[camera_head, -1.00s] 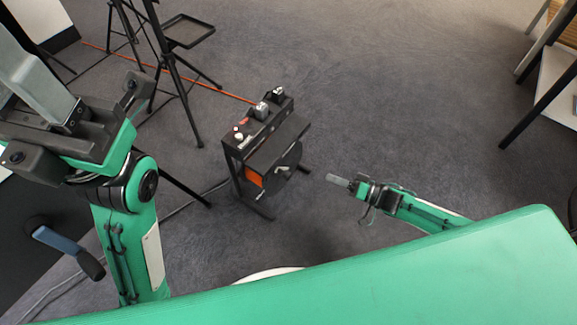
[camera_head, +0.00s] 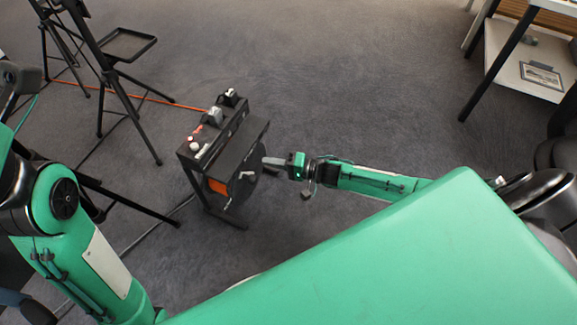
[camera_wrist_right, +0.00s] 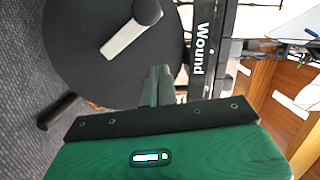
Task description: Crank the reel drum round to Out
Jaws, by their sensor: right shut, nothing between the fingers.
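The reel drum (camera_head: 243,188) is a dark disc on the side of a black floor-standing unit (camera_head: 228,143), with orange showing beside it. A pale crank handle (camera_head: 247,175) lies across its face. In the right wrist view the crank is a light bar (camera_wrist_right: 124,40) with a dark round knob (camera_wrist_right: 147,11), and the drum (camera_wrist_right: 75,55) is a dark disc. The word "Wound" (camera_wrist_right: 198,48) is on the frame beside it. My right gripper (camera_head: 268,161) is shut and empty, close to the drum, its fingers (camera_wrist_right: 157,80) apart from the crank. My left gripper is outside the view.
An orange line (camera_head: 150,98) runs from the unit to the left, past black tripod stands (camera_head: 115,70) with a small tray (camera_head: 128,44). A cable (camera_head: 155,232) lies on the floor. A table (camera_head: 520,60) stands at upper right. Carpet beyond the unit is clear.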

